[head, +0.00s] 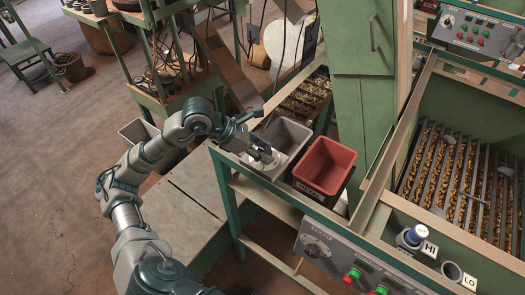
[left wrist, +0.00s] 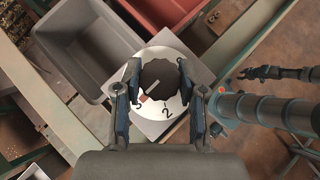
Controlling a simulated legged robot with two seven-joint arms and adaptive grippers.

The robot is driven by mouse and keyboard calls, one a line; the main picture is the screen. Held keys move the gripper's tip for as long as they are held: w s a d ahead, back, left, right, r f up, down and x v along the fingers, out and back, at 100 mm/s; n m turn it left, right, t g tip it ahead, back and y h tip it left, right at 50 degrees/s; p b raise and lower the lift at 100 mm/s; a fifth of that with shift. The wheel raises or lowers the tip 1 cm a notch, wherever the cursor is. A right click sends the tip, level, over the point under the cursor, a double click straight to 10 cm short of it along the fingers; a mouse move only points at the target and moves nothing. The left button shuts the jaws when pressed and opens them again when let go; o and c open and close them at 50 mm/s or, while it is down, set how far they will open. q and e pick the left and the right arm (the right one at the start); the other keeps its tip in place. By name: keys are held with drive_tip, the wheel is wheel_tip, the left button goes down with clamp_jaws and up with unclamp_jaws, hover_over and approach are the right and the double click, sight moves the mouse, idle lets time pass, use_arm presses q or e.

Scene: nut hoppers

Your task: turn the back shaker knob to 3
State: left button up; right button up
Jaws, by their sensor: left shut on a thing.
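The dark round knob (left wrist: 159,78) sits on a white dial (left wrist: 172,102) on a square grey plate, best seen in the left wrist view. A 2 shows clearly at the dial's lower edge. A figure left of it, close to one finger, looks like a 3. A small brown mark lies at the knob's edge near that figure. My left gripper (left wrist: 156,92) has a finger on each side of the knob and is shut on it. In the head view, my left gripper (head: 263,156) hides most of the knob. What seems my right gripper (left wrist: 246,73) shows dark, its jaws unclear.
A grey bin (head: 286,127) and a red bin (head: 325,164) stand close beside the dial. A front panel (head: 340,262) carries another knob and buttons. A back panel (head: 480,33) also has a knob. A nut-filled hopper with bars (head: 455,180) is at right.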

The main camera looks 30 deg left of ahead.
use_arm(q)
drive_tip(key=o, duration=1.1)
drive_tip(key=shift+w, duration=0.1)
drive_tip(key=shift+o, duration=0.2)
drive_tip(key=shift+w+d, duration=0.1)
drive_tip(key=shift+w, duration=0.05)
drive_tip(key=v, duration=1.1)
drive_tip(key=shift+s+a+r, duration=0.2)
drive_tip(key=shift+s+a, duration=0.05)
drive_tip(key=shift+a, duration=0.05)
